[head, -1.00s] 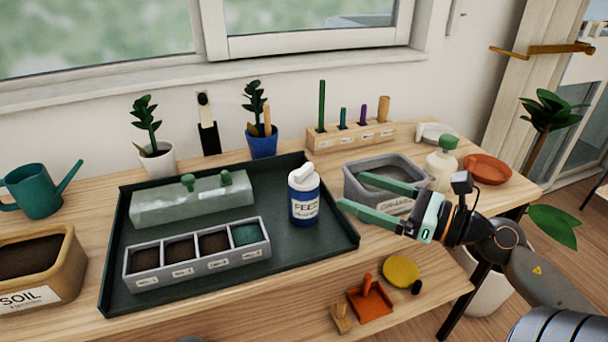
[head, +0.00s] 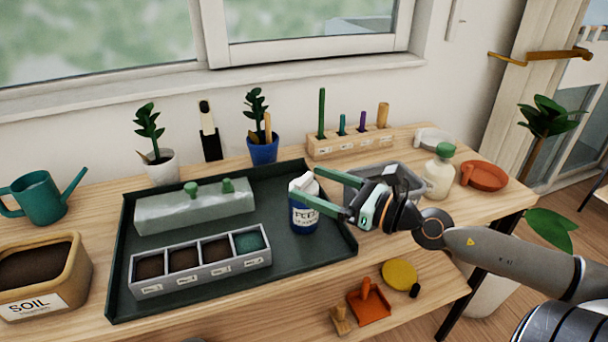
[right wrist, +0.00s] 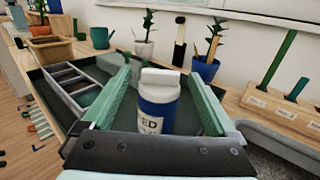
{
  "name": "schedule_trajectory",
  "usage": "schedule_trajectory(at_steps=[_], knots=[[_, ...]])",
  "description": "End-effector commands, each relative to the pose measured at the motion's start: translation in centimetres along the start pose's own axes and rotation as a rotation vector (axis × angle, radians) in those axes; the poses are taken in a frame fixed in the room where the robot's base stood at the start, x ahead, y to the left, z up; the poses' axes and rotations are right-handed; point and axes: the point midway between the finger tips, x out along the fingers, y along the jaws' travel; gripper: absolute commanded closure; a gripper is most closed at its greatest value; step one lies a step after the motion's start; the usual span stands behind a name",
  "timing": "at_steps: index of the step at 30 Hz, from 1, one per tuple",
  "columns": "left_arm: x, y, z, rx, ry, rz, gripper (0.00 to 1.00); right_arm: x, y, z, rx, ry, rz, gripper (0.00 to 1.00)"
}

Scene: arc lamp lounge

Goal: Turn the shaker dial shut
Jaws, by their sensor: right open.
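The shaker (head: 304,217) is a blue bottle with a white label and a white dial cap (head: 304,184). It stands upright on the dark green tray (head: 292,262), near its right end. My right gripper (head: 308,188) is open, with its green fingers reaching in from the right around the shaker's upper part. In the right wrist view the shaker (right wrist: 158,112) stands between the two spread fingers, its white cap (right wrist: 160,79) in full view. I cannot tell whether the fingers touch it. My left gripper is not in view.
A four-cell seed box (head: 200,262) and a grey-green lidded box (head: 195,207) share the tray. A grey bin (head: 408,178) stands behind my right gripper. A cream bottle (head: 438,175) is to its right. Small tools, including an orange dustpan (head: 370,305), lie at the front.

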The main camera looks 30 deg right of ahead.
Motion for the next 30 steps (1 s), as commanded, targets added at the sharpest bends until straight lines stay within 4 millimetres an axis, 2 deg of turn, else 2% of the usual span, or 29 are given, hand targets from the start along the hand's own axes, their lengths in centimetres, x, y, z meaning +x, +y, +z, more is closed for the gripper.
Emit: schedule_trajectory(at_steps=[12,26,27,30], knots=[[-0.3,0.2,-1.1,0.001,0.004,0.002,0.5,2.5,-0.1,0.1,0.0,-0.001,-0.002,0.07],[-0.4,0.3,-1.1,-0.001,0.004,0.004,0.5,2.9,-0.1,-0.1,-0.002,0.002,-0.003,0.07],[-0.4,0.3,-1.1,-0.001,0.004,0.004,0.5,2.9,-0.1,-0.1,-0.002,0.002,-0.003,0.09],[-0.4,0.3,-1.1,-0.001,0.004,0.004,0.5,2.9,-0.1,-0.1,-0.002,0.002,-0.003,0.2]])
